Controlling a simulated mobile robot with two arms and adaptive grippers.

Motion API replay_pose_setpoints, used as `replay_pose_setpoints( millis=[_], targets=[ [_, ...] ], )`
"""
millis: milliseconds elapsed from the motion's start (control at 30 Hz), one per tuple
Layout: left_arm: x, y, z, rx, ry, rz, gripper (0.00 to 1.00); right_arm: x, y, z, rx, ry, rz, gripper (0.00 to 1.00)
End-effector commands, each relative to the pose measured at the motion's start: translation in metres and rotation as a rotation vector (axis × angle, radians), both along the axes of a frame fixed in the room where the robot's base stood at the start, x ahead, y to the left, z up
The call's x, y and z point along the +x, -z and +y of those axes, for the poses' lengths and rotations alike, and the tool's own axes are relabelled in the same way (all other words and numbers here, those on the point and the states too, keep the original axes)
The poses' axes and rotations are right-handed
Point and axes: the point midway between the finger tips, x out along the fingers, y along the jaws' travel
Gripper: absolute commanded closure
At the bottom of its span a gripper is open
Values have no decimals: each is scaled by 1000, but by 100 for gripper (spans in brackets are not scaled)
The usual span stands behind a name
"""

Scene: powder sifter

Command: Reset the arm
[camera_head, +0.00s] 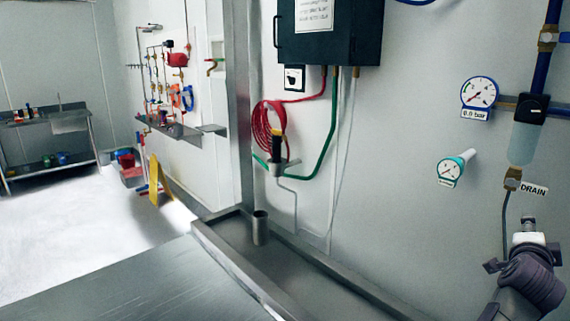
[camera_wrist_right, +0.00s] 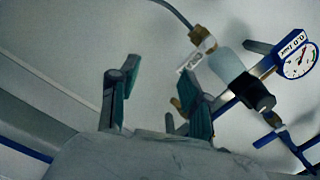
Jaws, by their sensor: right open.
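My right arm rises into the lower right corner of the head view, with its right gripper (camera_head: 526,238) in front of the wall below the DRAIN tag. In the right wrist view the right gripper (camera_wrist_right: 158,98) shows two teal-lined fingers standing apart. Nothing is between them. The wall and the drain fitting lie beyond the fingers. My left gripper is in neither view.
The wall holds a clear filter bowl (camera_head: 523,143) on a blue pipe, a blue gauge (camera_head: 479,92) and a teal gauge (camera_head: 449,171). A dark cabinet (camera_head: 330,30) hangs above a red hose coil (camera_head: 266,130). A metal cup (camera_head: 260,228) stands in the steel trough (camera_head: 300,270).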

Motion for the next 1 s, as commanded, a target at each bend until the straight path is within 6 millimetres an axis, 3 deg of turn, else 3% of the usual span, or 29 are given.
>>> replay_pose_setpoints(
  millis=[167,333,500,600,800,1000],
  targets=[
    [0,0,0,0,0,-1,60,-21,66,53,-224,-185,367,52],
    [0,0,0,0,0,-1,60,-55,143,124,-407,-440,709,52],
    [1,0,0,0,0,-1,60,-119,225,203,-552,-758,1020,52],
    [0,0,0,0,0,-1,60,-161,260,240,-606,-932,1151,52],
    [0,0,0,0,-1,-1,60,-232,299,289,-660,-1191,1310,52],
    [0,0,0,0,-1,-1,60,-292,319,322,-684,-1401,1406,52]
  ],
)
